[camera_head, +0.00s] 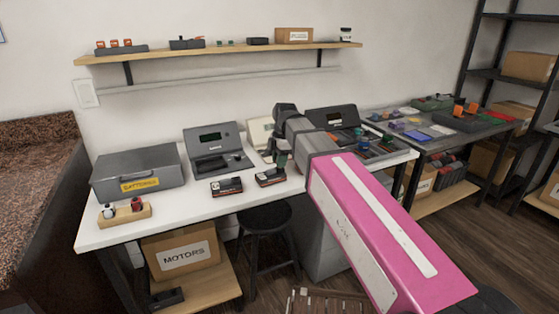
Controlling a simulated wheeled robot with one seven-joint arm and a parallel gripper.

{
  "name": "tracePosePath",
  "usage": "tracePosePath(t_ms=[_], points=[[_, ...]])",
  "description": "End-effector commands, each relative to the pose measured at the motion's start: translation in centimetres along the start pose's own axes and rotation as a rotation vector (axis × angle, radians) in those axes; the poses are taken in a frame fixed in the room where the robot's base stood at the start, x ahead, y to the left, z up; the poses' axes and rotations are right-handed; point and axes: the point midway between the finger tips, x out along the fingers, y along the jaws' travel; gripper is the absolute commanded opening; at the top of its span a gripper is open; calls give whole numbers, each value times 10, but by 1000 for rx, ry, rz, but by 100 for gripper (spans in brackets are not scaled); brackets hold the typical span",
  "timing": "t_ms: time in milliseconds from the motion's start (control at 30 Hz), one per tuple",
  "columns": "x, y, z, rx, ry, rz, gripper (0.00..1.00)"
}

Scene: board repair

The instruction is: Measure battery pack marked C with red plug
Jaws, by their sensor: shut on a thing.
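Two dark battery packs with small labels lie on the white workbench: a left pack (227,187) and a right pack (268,178). Their letters are too small to read. My gripper (281,160) points down at the top right end of the right pack and is shut on it; the fingertips are partly hidden. A wooden holder (126,217) at the front left carries a red plug (136,204) and a white plug (109,211). A grey tester with a screen (211,138) stands behind the packs.
A grey case marked BATTERIES (138,168) stands at the left of the bench. Another screened device (333,118) and a parts tray (372,147) are at the right. A shelf (220,53) hangs above. A black stool (265,217) stands in front.

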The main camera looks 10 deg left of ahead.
Motion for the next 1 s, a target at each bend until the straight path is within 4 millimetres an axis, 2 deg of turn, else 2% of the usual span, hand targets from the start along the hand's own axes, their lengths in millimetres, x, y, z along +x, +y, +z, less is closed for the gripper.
tracePosePath(t_ms=[1000], points=[[6,0,1,0,0,1,0]])
